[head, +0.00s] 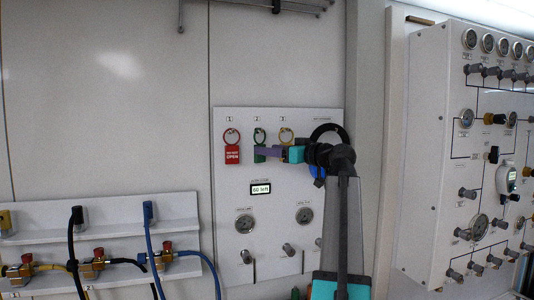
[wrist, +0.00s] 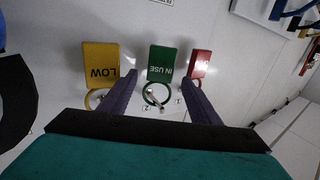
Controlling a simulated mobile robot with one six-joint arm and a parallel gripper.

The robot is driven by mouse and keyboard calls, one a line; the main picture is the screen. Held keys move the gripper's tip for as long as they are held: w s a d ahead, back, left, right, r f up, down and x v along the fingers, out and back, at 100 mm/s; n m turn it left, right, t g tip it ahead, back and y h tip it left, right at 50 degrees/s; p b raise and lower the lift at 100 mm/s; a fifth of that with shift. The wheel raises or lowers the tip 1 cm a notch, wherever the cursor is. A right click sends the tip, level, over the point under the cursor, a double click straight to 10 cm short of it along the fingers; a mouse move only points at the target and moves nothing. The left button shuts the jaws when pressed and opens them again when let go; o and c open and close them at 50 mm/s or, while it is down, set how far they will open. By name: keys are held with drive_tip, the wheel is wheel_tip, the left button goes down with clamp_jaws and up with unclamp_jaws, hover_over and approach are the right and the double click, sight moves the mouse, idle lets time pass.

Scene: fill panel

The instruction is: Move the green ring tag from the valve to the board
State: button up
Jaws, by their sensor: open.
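The green ring tag, marked "IN USE" (wrist: 163,62), hangs by its ring from a peg on the white board (head: 285,215), between a yellow tag marked "LOW" (wrist: 101,63) and a red tag (wrist: 200,63). In the head view the green ring (head: 259,133) shows, with the tag below it partly hidden by my gripper. My gripper (wrist: 159,82) is open, its purple fingers either side of the green tag and ring in the wrist view. I cannot tell whether they touch it. Which valve is meant is unclear.
The red tag (head: 232,154) and yellow ring (head: 286,134) hang close on either side. A black ring (head: 325,128) is behind my arm at the right. Gauges and knobs sit lower on the board. A valve panel (head: 425,150) stands right; hoses (head: 75,240) hang left.

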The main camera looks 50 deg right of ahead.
drive_tip(key=s+b, duration=0.3)
drive_tip(key=s, duration=0.8)
drive_tip(key=shift+s+d+r, duration=0.1)
